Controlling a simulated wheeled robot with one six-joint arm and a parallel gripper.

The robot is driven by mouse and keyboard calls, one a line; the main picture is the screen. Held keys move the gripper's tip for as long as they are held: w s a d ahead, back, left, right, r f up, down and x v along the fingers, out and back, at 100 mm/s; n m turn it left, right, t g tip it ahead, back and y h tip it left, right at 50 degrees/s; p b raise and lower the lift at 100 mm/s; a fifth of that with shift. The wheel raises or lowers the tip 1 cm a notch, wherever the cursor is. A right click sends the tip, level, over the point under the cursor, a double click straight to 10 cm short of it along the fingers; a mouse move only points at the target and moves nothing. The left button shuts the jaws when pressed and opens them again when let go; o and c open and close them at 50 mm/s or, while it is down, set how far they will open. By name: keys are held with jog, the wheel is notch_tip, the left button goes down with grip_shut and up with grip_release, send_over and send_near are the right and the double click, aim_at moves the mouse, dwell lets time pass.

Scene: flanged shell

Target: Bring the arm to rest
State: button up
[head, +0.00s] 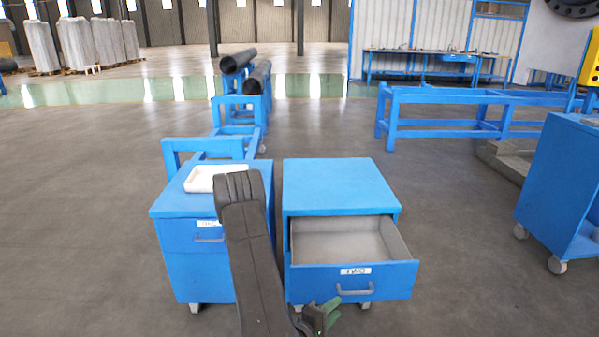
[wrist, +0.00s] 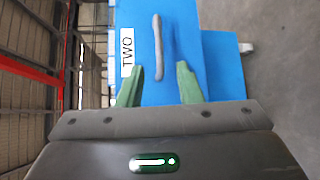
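My arm (head: 245,235) reaches down the middle of the head view, in front of the two blue cabinets. My gripper (head: 331,311) has green fingers and shows at the bottom of that view, just below the handle of drawer TWO (head: 375,280). In the wrist view my gripper (wrist: 158,84) is open, its two fingers apart with nothing held. The grey handle (wrist: 158,45) of the drawer labelled TWO appears ahead of and between the fingers, and I see no contact. Drawer TWO stands pulled open and its visible inside is empty.
The left cabinet (head: 200,260) has its drawer shut and a white tray (head: 215,177) on top. The right cabinet's top (head: 338,185) is bare. A blue cart (head: 560,185) stands at the right. Blue frames with dark pipes stand behind. Open floor lies between the right cabinet and the cart.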

aim_at(354, 293)
jog(key=b+x, duration=0.1)
jog(key=x, duration=0.9)
jog(key=shift+w+d, duration=0.15)
jog(key=shift+w, duration=0.1)
jog(key=shift+s, duration=0.15)
